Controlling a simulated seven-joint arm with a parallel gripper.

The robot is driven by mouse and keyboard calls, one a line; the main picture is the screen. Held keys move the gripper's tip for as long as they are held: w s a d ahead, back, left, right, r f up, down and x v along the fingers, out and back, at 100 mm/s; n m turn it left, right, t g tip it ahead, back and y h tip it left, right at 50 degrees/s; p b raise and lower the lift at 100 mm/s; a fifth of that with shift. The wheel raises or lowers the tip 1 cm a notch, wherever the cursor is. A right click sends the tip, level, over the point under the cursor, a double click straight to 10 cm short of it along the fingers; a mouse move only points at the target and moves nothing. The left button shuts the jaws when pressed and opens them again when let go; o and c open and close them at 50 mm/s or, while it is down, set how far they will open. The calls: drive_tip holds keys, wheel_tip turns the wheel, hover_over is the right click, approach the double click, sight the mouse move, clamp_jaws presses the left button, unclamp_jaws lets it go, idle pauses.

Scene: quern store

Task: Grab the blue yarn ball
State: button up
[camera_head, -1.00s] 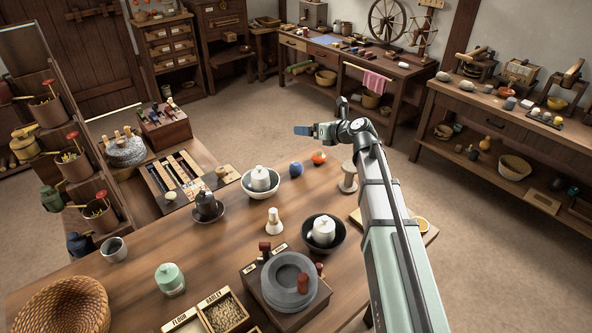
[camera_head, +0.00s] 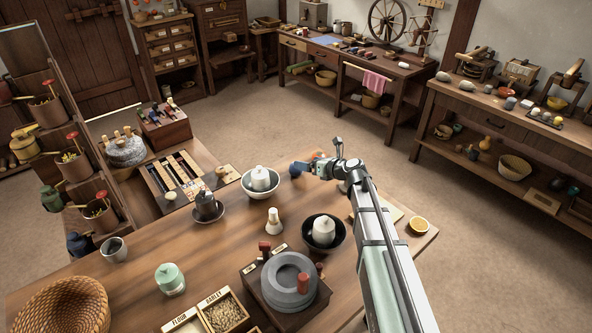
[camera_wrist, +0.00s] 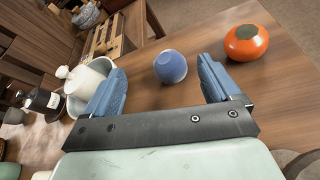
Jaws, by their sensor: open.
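The blue yarn ball (camera_wrist: 170,67) stands on the wooden table in the wrist view, as a smooth round blue shape with a paler upper part. In the head view the ball (camera_head: 295,170) is partly covered by my gripper and hard to separate from its blue fingers. My gripper (camera_wrist: 161,72) is open and empty, with one blue finger on each side of the ball in the picture. The ball appears a little beyond the fingertips, and I see no contact. In the head view my gripper (camera_head: 304,168) is close to the ball at the table's far edge.
An orange round thing with a dark top (camera_wrist: 246,43) sits right of the ball. A pale bowl with a white lidded pot (camera_head: 260,182) stands to the left, near my left finger. A dark bowl (camera_head: 322,245) and a quern (camera_head: 289,284) are nearer the front.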

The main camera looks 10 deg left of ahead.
drive_tip(key=shift+f, duration=1.95)
drive_tip(key=shift+x, duration=2.55)
drive_tip(key=c, duration=1.1)
drive_tip(key=shift+r, duration=0.1)
